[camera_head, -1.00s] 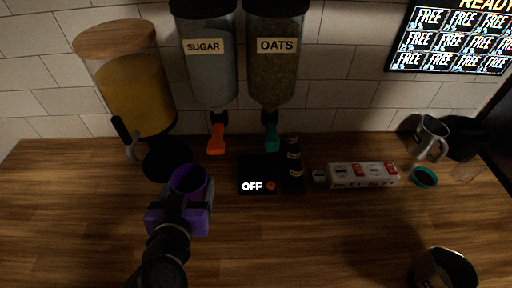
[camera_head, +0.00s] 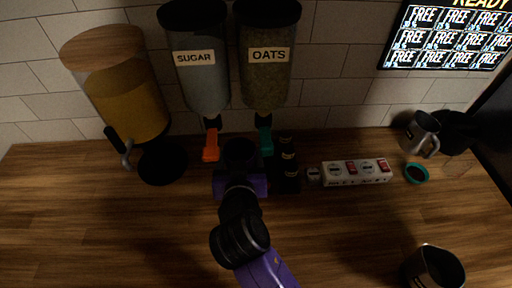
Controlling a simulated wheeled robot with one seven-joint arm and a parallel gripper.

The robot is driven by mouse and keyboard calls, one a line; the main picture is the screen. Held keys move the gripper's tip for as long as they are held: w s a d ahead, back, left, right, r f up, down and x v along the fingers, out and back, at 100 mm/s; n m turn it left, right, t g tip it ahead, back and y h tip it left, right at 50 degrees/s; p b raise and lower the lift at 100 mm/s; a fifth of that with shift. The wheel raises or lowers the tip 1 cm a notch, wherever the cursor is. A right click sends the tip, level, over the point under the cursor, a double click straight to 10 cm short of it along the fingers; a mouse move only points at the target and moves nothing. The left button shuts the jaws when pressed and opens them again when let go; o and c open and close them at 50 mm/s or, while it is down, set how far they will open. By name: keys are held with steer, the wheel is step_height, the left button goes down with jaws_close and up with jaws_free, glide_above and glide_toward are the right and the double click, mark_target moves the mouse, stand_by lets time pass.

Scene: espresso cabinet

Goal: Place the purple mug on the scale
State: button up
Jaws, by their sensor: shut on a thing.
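My gripper (camera_head: 240,178), with purple sides, is shut on the purple mug (camera_head: 240,151). The mug looks very dark here, and its round open top faces up just beyond the fingers. It is below and between the sugar and oats dispensers. The scale, with its OFF display, is hidden behind my gripper and arm. I cannot tell whether the mug touches the scale or is held above it.
The orange sugar spout (camera_head: 211,146) and teal oats spout (camera_head: 265,142) hang close to the mug. Dark bottles (camera_head: 287,165) stand just right. A white box row (camera_head: 357,172), a teal-rimmed cup (camera_head: 416,173) and metal pitchers (camera_head: 421,133) are further right. The left front counter is clear.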

steer(key=d, duration=0.1)
steer(key=w+d, duration=0.1)
steer(key=w+d+p, duration=0.1)
steer(key=d, duration=0.1)
steer(key=shift+r, duration=0.1)
steer(key=shift+f, duration=0.2)
steer(key=shift+f+b, duration=0.15)
steer(key=shift+b, duration=0.15)
steer(key=o, duration=1.7)
